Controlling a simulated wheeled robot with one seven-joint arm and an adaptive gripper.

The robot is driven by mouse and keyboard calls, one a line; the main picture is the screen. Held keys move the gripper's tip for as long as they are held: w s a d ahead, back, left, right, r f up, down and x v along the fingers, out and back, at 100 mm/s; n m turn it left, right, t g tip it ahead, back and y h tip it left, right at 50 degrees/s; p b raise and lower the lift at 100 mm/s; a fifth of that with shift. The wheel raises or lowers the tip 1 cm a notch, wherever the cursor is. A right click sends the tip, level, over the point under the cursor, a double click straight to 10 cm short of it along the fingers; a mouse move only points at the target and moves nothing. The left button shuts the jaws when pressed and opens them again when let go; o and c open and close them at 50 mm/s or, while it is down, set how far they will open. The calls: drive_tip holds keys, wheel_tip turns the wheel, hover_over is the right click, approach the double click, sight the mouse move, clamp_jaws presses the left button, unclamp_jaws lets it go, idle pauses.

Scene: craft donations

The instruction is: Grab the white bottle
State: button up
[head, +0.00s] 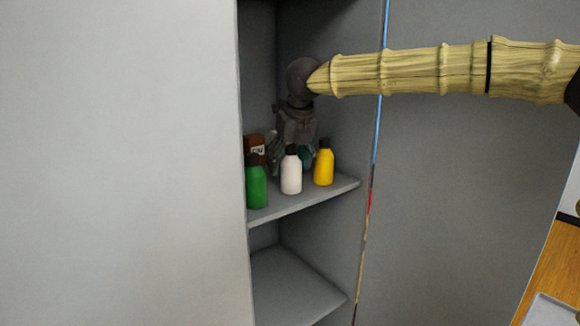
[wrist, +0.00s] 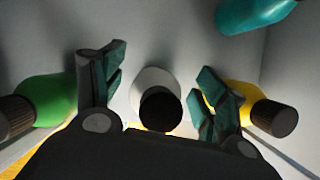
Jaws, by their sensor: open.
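The white bottle (head: 291,175) stands upright on the cabinet shelf, between a green bottle (head: 256,187) and a yellow bottle (head: 323,167); all have black caps. My gripper (head: 290,155) is inside the cabinet, behind and above the white bottle in the head view, its fingers partly hidden by the bottles. In the wrist view my gripper (wrist: 165,95) is open, with its two teal-padded fingers spread to either side of the white bottle (wrist: 153,82). There are gaps between the fingers and the bottle. The green bottle (wrist: 50,97) is outside the left finger, the yellow bottle (wrist: 245,97) outside the right.
A brown box-like item with a label (head: 255,146) stands behind the green bottle. A teal object (wrist: 255,12) shows at the wrist view's top right. The shelf (head: 305,204) is narrow, with cabinet walls at both sides. A lower shelf (head: 295,285) is empty where visible.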

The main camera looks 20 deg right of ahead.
drive_tip(key=shift+w+f, duration=0.1)
drive_tip(key=shift+f, duration=0.1)
drive_tip(key=shift+s+r, duration=0.1)
drive_tip(key=shift+s, duration=0.15)
drive_tip(key=shift+c, duration=0.3)
drive_tip(key=shift+w, duration=0.15)
drive_tip(key=c, duration=1)
drive_tip(key=shift+c, duration=0.9)
drive_tip(key=shift+r, duration=0.1)
